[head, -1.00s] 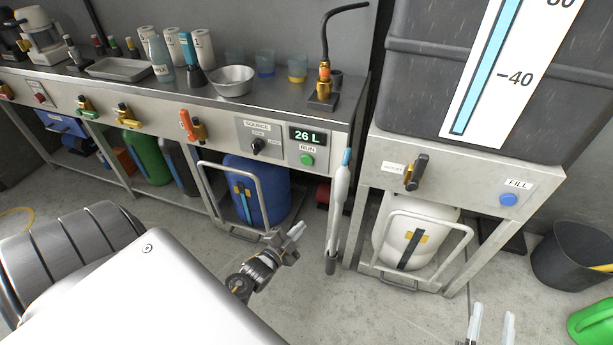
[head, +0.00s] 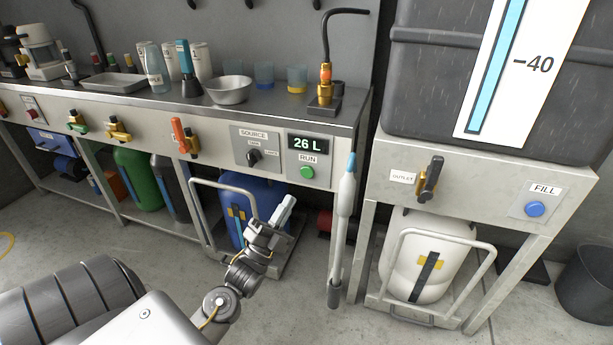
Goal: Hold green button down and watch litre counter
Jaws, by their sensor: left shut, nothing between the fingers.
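The green RUN button (head: 307,172) is on the bench's front panel, just below the litre counter (head: 307,143), which reads 26 L. The source knob (head: 254,157) is to the left of both. My left gripper (head: 287,205) is shut and empty. In the picture it shows below the green button, in front of the blue canister (head: 238,203), with its fingertips pointing up and apart from the button. My right gripper does not show.
A grey wand (head: 342,230) with a blue tip hangs right of the counter. A blue FILL button (head: 535,209) and an outlet valve (head: 431,178) are on the right stand, under the big tank (head: 430,90). A steel bowl (head: 229,90) and cups stand on the bench.

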